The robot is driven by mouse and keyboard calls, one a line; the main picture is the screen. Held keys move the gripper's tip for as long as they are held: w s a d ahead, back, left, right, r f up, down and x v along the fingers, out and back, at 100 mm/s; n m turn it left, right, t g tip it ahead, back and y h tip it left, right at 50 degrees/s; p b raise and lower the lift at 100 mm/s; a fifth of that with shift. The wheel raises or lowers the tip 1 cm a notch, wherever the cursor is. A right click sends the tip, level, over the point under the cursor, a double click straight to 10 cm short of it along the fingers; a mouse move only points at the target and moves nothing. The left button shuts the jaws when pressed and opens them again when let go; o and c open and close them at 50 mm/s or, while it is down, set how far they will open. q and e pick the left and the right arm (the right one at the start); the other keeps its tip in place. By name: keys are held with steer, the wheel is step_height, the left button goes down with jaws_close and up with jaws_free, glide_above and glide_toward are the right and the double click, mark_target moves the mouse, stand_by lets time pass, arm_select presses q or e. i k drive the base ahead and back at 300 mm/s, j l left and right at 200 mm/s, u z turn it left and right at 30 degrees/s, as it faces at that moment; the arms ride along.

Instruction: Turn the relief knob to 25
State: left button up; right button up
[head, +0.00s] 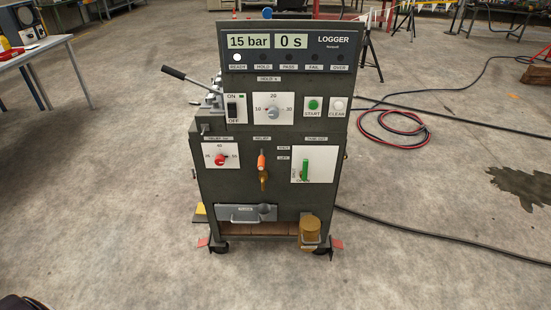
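A dark grey test cart stands upright in the middle of the head view. A red knob (220,160) sits on a white dial plate (233,150) at the left of its lower panel, under a small label that seems to read relief. The dial shows 40 at the top and smaller numbers at the sides, too blurred to read surely. I cannot tell where the knob points. The logger display (248,41) reads 15 bar and 0 s, with the READY lamp (237,58) lit white. Neither of my grippers is in view.
A pump lever (188,79) sticks out at the cart's upper left. An orange-handled valve (262,162) and a green lever (305,168) are right of the knob. A grey hold dial (273,112) is above. Hoses (395,124) lie on the floor at right. Floor in front is clear.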

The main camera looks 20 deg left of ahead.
mark_target(219, 160)
steer(key=i+j+z, duration=0.1)
steer(key=j+z, duration=1.4)
steer(key=k+j+z, duration=0.1)
steer(key=j+z, duration=0.2)
steer(key=z, duration=0.15)
